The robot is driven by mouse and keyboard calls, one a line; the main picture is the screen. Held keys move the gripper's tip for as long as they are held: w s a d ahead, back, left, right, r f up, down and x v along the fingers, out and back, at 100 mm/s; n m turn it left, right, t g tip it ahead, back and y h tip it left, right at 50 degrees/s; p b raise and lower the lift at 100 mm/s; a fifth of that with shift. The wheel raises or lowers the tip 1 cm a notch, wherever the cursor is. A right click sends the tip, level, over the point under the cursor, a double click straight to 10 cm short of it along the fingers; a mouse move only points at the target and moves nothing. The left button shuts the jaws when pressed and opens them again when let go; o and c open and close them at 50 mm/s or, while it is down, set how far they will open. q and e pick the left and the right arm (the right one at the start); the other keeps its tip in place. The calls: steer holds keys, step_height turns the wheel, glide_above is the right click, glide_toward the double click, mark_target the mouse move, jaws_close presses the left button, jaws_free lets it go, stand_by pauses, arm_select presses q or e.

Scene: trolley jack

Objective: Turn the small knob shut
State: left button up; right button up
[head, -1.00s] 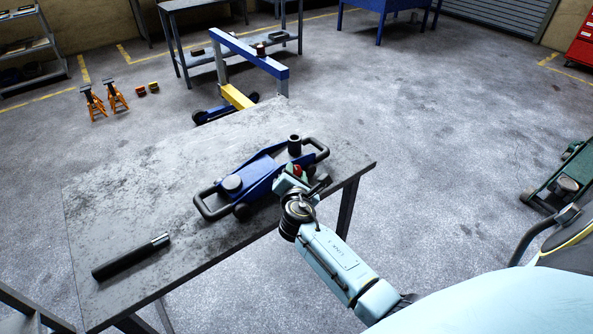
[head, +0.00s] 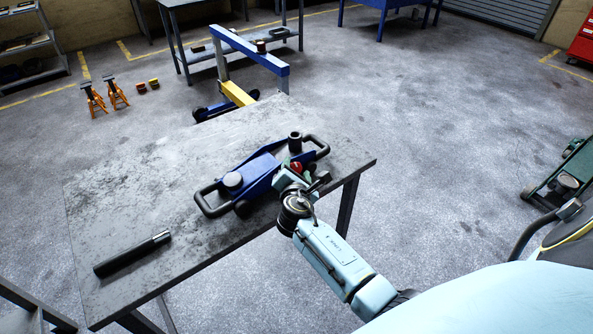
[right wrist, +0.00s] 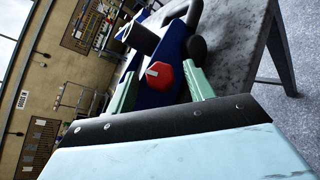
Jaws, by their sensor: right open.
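The small knob (right wrist: 160,75) is red with a white mark on its face. It sits on the blue trolley jack (head: 262,168), which rests on the metal table. The red knob also shows in the head view (head: 296,167), just beyond my right gripper. My right gripper (right wrist: 158,88) is open, with one green finger on each side of the knob. I cannot tell whether the fingers touch it. The black handle socket (right wrist: 141,38) stands beyond the knob. My left gripper is not in view.
A black bar with a bright end (head: 133,254) lies on the table (head: 150,180) at the front left. Orange jack stands (head: 105,96) and a blue-and-yellow hoist (head: 245,70) stand on the floor behind. The table's left half is mostly clear.

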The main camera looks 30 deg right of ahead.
steer(key=p+v, duration=0.1)
steer(key=v, duration=1.2)
steer(key=shift+s+p, duration=0.15)
steer(key=shift+p, duration=0.15)
steer(key=shift+a, duration=0.1)
steer(key=s+a+f+m+g+y, duration=0.15)
steer(key=s+f, duration=0.35)
steer(key=f, duration=0.5)
steer(key=s+a+f+m+g+y, duration=0.1)
steer(key=s+f+m+g+y, duration=0.3)
steer(key=f, duration=0.6)
steer(key=s+a+f+m+g+y, duration=0.1)
steer(key=s+a+f, duration=0.1)
steer(key=s+f, duration=0.6)
steer(key=s+d+f+m+g, duration=0.1)
steer(key=s+f+m, duration=0.3)
steer(key=s, duration=0.3)
steer(key=s+d+f+m+g+y, duration=0.1)
steer(key=s+f+m, duration=0.3)
steer(key=s, duration=0.4)
steer(key=s+d+f+m+g+y+b, duration=0.1)
steer(key=s+f+m+g, duration=0.2)
steer(key=s+f, duration=0.3)
steer(key=s+m, duration=0.1)
steer(key=s, duration=0.1)
steer(key=shift+s+f, duration=0.2)
steer(key=shift+s, duration=0.05)
